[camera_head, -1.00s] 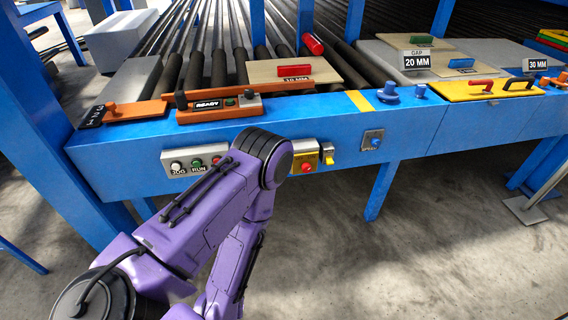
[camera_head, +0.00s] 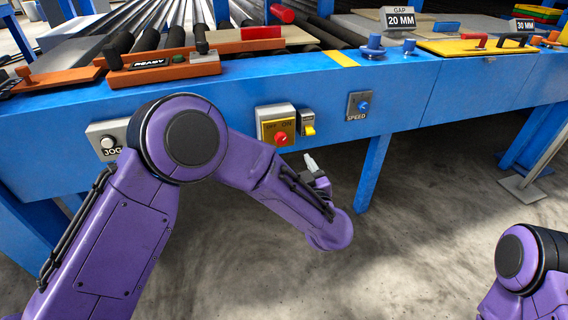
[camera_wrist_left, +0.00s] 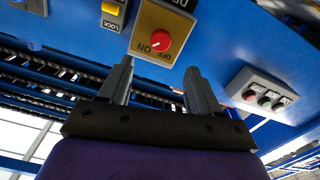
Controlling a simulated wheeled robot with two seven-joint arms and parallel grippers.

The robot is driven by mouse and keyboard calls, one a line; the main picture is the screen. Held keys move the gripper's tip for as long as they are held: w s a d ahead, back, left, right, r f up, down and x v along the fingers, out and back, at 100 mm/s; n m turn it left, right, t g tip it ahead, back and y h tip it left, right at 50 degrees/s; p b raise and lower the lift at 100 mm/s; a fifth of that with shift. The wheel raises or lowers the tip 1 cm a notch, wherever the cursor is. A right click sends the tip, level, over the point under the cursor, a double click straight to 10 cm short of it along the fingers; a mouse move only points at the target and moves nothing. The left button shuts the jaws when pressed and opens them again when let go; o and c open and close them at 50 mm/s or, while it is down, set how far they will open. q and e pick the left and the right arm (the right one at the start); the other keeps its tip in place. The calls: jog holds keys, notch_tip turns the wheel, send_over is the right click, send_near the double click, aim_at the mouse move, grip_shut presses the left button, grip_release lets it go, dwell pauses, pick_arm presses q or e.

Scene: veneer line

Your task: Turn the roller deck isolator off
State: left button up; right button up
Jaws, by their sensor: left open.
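The roller deck isolator is a yellow-faced box (camera_head: 264,131) on the blue front beam, with a red rotary knob (camera_head: 281,138) and OFF and ON lettering. It also shows in the left wrist view, upside down, with its red knob (camera_wrist_left: 160,42) beyond the fingers. I cannot tell which mark the knob points at. My left gripper (camera_head: 312,163) is below and slightly right of the isolator, mostly hidden by its own wrist. In the left wrist view its two grey fingers (camera_wrist_left: 157,76) are apart and empty, short of the knob. My right gripper is out of view.
A yellow lock tab (camera_head: 308,129) sits just right of the isolator, then a blue speed knob (camera_head: 363,106). A jog button box (camera_head: 105,140) is at left, partly behind my left arm. Rollers and boards lie above the beam. Floor below is free.

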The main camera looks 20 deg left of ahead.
aim_at(283, 140)
pick_arm(q)
jog(key=b+x, duration=0.1)
jog(key=x, duration=0.9)
jog(key=shift+w+a+r, duration=0.1)
jog(key=shift+a, duration=0.1)
jog(key=c, duration=1)
jog(key=shift+c, duration=0.2)
